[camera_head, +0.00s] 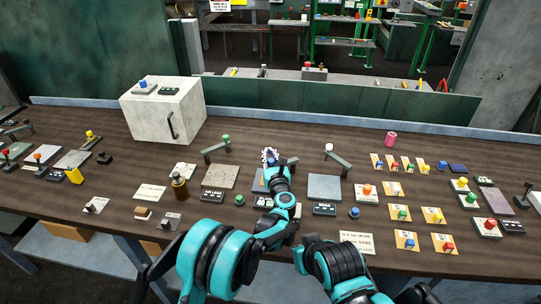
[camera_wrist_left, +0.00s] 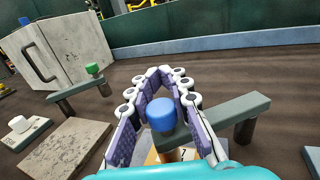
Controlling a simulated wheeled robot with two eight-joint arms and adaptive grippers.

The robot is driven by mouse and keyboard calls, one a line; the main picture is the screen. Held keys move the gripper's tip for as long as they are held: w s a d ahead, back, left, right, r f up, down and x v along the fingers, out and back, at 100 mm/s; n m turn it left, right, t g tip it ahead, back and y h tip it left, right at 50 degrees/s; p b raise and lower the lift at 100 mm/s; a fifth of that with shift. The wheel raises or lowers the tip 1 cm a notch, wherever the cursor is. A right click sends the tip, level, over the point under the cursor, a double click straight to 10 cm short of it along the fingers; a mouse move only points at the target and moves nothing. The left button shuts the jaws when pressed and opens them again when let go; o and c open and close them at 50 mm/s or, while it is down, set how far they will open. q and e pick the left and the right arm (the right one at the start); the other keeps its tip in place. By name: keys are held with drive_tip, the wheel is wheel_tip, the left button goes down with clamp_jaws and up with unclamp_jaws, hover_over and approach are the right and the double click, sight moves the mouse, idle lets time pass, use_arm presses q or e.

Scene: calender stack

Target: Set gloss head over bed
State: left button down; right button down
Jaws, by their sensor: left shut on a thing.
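My left gripper (camera_head: 269,157) has its fingers closed around a blue knob (camera_wrist_left: 161,114). In the left wrist view the knob sits between the finger pads (camera_wrist_left: 160,100). The knob is at the near end of a grey-green swing arm (camera_wrist_left: 235,113), which runs right to a dark post. A pale, orange-edged plate (camera_wrist_left: 155,157) shows partly beneath. In the head view a blue-grey bed plate (camera_head: 258,184) is partly hidden by my left arm. I cannot tell how far the head covers it. My right gripper is out of view.
A green-knobbed swing arm (camera_head: 215,149) stands left above a speckled plate (camera_head: 220,176). A white-knobbed arm (camera_head: 339,158) stands right above a grey plate (camera_head: 324,188). A white cabinet (camera_head: 165,110) is back left. Small coloured buttons fill the right side.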

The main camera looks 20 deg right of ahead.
use_arm(q)
drive_tip(key=shift+s+n+y, duration=0.2)
drive_tip(key=shift+n+y, duration=0.1)
drive_tip(key=shift+y, duration=0.1)
drive_tip(key=c, duration=1.4)
unclamp_jaws()
wheel_tip(320, 180, up, 10)
